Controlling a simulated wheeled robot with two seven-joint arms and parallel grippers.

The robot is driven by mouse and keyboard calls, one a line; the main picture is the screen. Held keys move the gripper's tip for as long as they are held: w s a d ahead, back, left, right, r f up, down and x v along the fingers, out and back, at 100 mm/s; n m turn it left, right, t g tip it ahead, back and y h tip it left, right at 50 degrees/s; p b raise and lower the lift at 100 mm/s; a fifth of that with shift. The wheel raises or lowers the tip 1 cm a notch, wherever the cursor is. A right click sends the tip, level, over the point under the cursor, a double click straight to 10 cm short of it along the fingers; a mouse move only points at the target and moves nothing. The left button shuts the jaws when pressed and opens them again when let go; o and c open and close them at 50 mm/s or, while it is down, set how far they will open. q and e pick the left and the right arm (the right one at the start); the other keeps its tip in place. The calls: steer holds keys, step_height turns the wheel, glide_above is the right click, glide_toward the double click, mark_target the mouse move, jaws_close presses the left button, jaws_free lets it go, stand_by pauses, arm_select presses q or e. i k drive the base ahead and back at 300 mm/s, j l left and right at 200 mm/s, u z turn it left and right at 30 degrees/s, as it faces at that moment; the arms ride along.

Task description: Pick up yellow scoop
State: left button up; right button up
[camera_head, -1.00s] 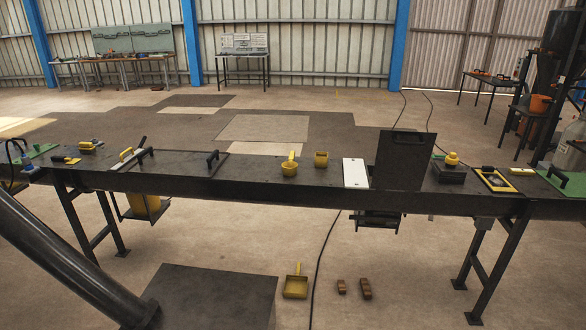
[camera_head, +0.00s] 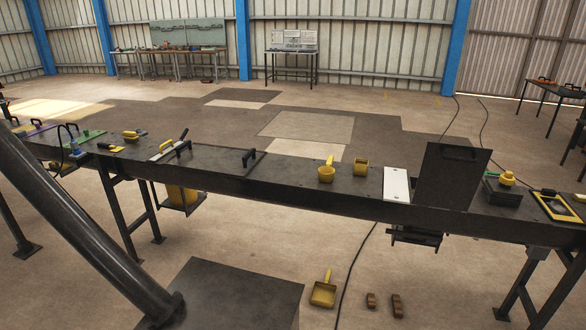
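A yellow scoop (camera_head: 326,170), a round cup with an upright handle, stands on the long dark bench (camera_head: 220,184) near the middle of the view. A second yellow scoop-like pan (camera_head: 323,291) with a handle lies on the floor in front of the bench. Neither of my grippers shows in the head view. Nothing is seen touching either scoop.
A white plate (camera_head: 396,184) and an upright dark panel (camera_head: 451,180) stand right of the yellow cup. Two brown blocks (camera_head: 397,305) lie on the floor. A black cable crosses the floor beneath the bench.

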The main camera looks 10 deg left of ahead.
mark_target(328, 168)
steer(key=i+l+u, duration=0.2)
steer(key=i+l, duration=0.15)
steer(key=l, duration=0.25)
steer(key=i+l+u, duration=0.2)
steer(key=i+l, duration=0.15)
steer(key=l, duration=0.3)
steer(key=i+l+u, duration=0.1)
steer(key=l, duration=0.25)
steer(key=i+l+u, duration=0.1)
steer(key=l, duration=0.25)
steer(key=i+l+u, duration=0.1)
steer(key=l, duration=0.3)
steer(key=i+j, duration=0.05)
steer(key=i, duration=0.05)
